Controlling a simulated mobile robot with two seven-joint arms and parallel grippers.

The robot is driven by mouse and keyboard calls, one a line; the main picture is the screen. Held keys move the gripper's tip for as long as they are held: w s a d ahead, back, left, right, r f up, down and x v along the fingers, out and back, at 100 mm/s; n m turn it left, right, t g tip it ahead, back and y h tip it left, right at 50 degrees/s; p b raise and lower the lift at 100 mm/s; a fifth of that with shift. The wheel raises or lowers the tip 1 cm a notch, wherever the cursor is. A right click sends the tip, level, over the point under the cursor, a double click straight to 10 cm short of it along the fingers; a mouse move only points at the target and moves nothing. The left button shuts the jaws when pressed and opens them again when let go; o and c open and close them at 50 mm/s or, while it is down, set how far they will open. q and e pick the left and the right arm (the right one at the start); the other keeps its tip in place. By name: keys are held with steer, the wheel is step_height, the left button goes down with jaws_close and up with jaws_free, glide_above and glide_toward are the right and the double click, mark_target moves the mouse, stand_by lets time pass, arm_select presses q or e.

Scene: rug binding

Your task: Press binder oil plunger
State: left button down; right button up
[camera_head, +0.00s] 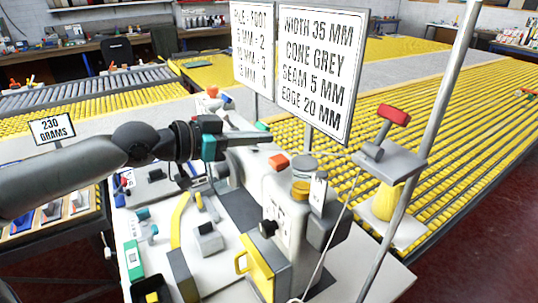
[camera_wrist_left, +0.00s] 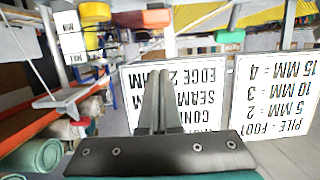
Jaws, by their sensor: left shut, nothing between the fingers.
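The binder is a pale machine (camera_head: 290,205) on the white bench, with a yellow handle-like part (camera_head: 258,268) at its front. On top are an orange-red block (camera_head: 279,162) and a small amber jar with a grey lid (camera_head: 301,188). I cannot tell for sure which part is the oil plunger. My left gripper (camera_head: 262,138) reaches in from the left, above and behind the machine top, apart from the orange-red block. Its fingers, also in the left wrist view (camera_wrist_left: 157,78), are together and empty. My right gripper is not in view.
Two signs stand behind the machine, the nearer listing width and edge (camera_head: 314,75). A slanted pole (camera_head: 430,130) and a grey bracket with a red top (camera_head: 393,115) stand at the right. Small tools and blocks crowd the bench left of the machine.

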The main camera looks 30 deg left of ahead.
mark_target(279, 162)
arm_select(q)
steer(key=shift+w+d+f, duration=0.2)
steer(key=shift+w+f, duration=0.15)
steer(key=shift+f, duration=0.45)
steer(key=shift+w+d+f, duration=0.2)
steer(key=shift+w+f, duration=0.2)
steer(key=shift+f, duration=0.35)
steer(key=shift+w+d+f, duration=0.2)
steer(key=shift+w+f, duration=0.15)
steer(key=shift+f, duration=0.45)
